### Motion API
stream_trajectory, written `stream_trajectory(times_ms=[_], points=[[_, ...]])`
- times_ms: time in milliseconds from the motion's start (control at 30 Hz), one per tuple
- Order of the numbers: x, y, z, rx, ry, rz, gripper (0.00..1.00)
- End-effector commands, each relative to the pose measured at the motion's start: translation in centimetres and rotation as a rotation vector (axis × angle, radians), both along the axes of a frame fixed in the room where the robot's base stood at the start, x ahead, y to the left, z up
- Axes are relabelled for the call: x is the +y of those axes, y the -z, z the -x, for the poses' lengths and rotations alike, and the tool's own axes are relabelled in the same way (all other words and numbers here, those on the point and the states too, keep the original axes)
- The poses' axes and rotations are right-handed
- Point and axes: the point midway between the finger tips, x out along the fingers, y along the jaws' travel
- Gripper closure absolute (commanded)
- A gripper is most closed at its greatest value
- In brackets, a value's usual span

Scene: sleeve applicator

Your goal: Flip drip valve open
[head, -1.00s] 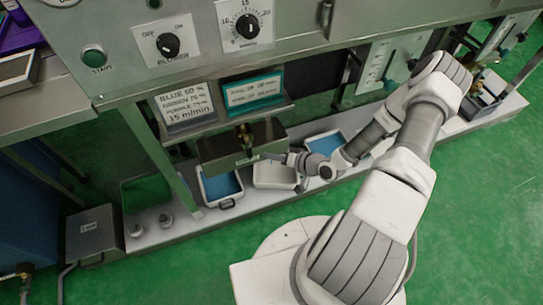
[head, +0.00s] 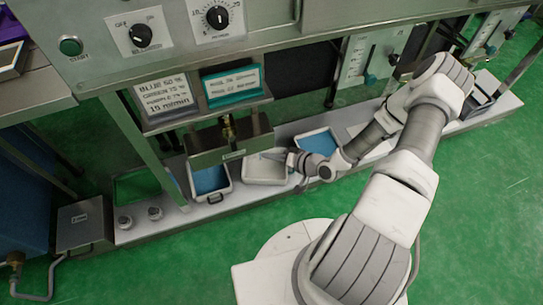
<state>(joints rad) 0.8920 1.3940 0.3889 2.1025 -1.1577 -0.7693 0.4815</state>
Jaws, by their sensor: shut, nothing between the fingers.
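A brass valve fitting (head: 228,130) shows on top of a grey metal box (head: 250,142) under the hanging signs; I take it for the drip valve. Its lever is too small to make out, so I cannot tell if it is open. My gripper (head: 268,153) is shut and empty, just below the lower right edge of the grey box and above the white tray. Whether it touches the box cannot be told.
Below are a blue-filled tray (head: 210,182), a white tray (head: 262,171) and another blue-filled tray (head: 319,143) on a pale ledge. The control panel (head: 180,30) overhangs above.

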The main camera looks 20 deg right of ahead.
Motion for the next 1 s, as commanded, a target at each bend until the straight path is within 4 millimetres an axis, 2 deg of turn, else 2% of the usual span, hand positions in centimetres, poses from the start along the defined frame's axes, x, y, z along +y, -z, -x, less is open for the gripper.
stream_trajectory(times_ms=[833,1000], points=[[0.2,-0.02,-0.12,0.0,-0.001,0.001,1.0],[-0.63,-0.42,-0.44,0.016,-0.024,0.063,1.0]])
